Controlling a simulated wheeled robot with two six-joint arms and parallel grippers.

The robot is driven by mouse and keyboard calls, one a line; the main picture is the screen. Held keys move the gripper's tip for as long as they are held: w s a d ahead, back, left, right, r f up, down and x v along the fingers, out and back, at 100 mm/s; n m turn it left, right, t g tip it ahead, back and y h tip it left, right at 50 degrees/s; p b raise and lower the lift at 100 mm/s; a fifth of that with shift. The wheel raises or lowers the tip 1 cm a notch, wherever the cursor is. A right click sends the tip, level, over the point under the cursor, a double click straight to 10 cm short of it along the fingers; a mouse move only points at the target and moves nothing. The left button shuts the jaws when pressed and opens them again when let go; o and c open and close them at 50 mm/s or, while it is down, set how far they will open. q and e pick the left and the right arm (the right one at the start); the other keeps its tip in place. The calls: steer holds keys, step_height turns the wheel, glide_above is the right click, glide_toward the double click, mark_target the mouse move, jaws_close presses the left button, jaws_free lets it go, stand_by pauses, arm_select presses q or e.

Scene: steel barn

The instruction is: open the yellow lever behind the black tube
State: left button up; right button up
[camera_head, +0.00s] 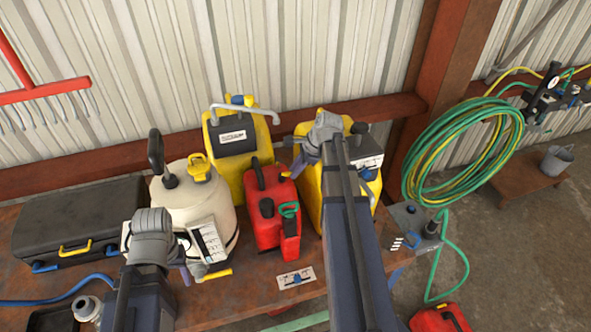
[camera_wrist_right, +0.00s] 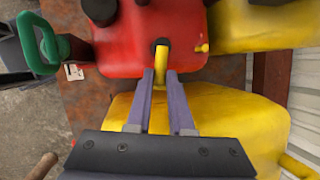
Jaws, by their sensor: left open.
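In the right wrist view a yellow lever (camera_wrist_right: 161,62) comes out of a round black fitting (camera_wrist_right: 161,42) on the side of the red can (camera_wrist_right: 115,45). The fingertips of my right gripper (camera_wrist_right: 161,76) lie on either side of this lever; whether they press on it I cannot tell. I cannot tell which part is the black tube.
A yellow container (camera_head: 236,135) stands behind the red can and another yellow container (camera_head: 309,200) to its right. A black case (camera_head: 75,225) lies at left on the rusty table (camera_head: 262,298). A coiled hose (camera_head: 450,165) hangs at right.

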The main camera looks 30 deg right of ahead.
jaws_close()
steer(key=shift+w+d+n, duration=0.25)
steer(key=shift+w+n, duration=0.1)
steer(key=shift+n, duration=0.15)
steer(key=shift+w+n+g+y, duration=0.1)
steer(key=shift+n+g+y, duration=0.3)
steer(key=shift+n, duration=0.3)
steer(key=o, duration=0.6)
jaws_free()
steer(key=shift+c, duration=0.2)
steer(key=shift+r, duration=0.1)
